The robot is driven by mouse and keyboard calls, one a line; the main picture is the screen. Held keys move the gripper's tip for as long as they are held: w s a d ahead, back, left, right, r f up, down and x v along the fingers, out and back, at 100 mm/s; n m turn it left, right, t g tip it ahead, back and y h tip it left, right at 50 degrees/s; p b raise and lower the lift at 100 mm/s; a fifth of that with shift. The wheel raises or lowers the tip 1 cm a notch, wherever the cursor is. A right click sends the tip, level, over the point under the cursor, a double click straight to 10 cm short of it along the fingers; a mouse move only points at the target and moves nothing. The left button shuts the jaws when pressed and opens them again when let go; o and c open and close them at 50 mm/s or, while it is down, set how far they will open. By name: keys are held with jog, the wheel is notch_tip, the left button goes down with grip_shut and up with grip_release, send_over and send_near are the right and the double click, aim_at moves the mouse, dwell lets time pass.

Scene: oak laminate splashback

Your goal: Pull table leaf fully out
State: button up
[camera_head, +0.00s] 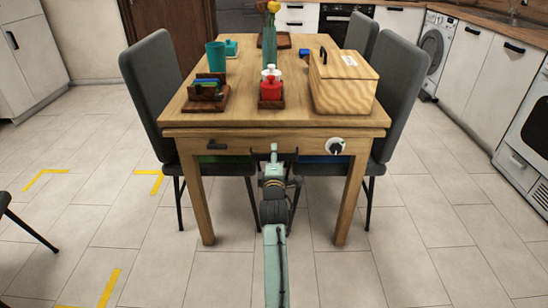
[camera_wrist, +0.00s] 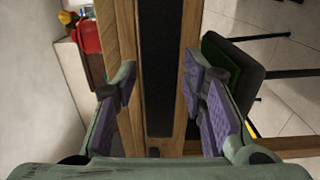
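The wooden table (camera_head: 262,115) stands straight ahead. A thin wooden edge that looks like the table leaf (camera_head: 200,132) runs along its near side under the top. My gripper (camera_head: 274,155) is at the middle of this front. In the wrist view my gripper (camera_wrist: 160,88) is open, its purple pads apart on either side of a dark strip (camera_wrist: 160,70) framed in wood. I cannot tell whether the pads touch the wood.
On the table are a wooden box (camera_head: 342,88), a red jar (camera_head: 271,89), a teal cup (camera_head: 216,56), a holder (camera_head: 206,95) and a vase (camera_head: 269,45). Grey chairs (camera_head: 153,85) (camera_head: 400,85) flank the table.

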grip_shut()
dwell(0.6)
